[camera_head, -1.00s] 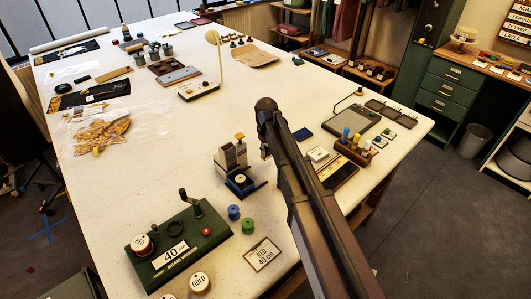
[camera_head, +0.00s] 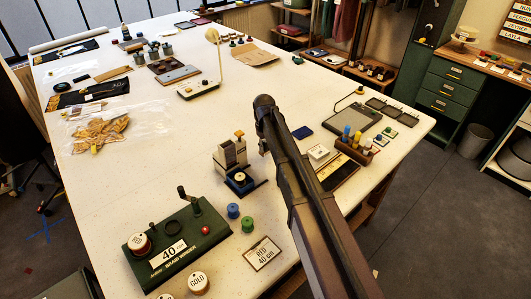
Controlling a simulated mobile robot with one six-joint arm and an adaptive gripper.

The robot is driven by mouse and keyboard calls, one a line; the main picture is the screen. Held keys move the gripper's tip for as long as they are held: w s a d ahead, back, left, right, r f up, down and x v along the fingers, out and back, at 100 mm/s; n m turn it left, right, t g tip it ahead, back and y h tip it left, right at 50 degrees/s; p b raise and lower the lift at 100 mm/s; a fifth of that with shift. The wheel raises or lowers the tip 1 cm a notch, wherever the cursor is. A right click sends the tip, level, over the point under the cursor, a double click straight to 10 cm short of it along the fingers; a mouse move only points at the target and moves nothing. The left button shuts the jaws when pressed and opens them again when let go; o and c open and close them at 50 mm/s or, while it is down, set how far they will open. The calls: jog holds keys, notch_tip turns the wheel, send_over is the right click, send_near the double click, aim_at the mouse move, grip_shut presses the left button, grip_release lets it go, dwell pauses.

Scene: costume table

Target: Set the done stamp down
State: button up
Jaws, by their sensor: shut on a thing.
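My arm rises from the bottom right to a dark joint over the middle of the white table (camera_head: 165,130). My gripper is hidden behind this arm, so its jaws and anything between them do not show. I cannot pick out the done stamp. A grey and white device with an orange top (camera_head: 232,155) stands on the table just left of the arm, with a blue round-topped base in front of it.
A green braid winder (camera_head: 172,262) stands at the front left, near blue and green spools (camera_head: 233,211) and a card (camera_head: 263,254). A wooden peg rack (camera_head: 354,150) and grey pad (camera_head: 352,122) are to the right.

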aim_at(265, 142)
jog(key=shift+f+b, duration=0.65)
jog(key=shift+f, duration=0.35)
jog(key=shift+f, duration=0.15)
jog(key=o, duration=0.9)
notch_tip(265, 142, up, 12)
jog(key=p, duration=1.2)
jog(key=shift+s+a+r, duration=0.1)
jog(key=shift+a+r, duration=0.05)
jog(key=shift+r, duration=0.05)
